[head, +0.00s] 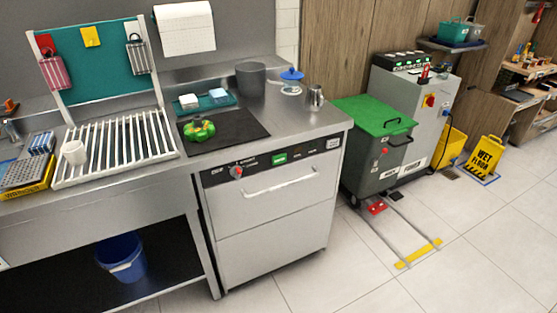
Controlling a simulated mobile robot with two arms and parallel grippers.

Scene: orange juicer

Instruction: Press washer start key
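The washer (272,235) is a steel under-counter unit with a closed front door and a horizontal bar handle (281,187). A dark control strip (257,162) runs along its top front. A green key (279,158) sits near the middle of the strip. The writing on the green key is too small to read. Neither of my grippers is in the head view.
A slatted rack (118,147) with a white mug (74,152) stands on the counter at left. A black mat (240,128) carries a green-and-yellow object (199,130). A green-lidded bin (372,117) stands right of the washer. The tiled floor (300,280) in front is clear.

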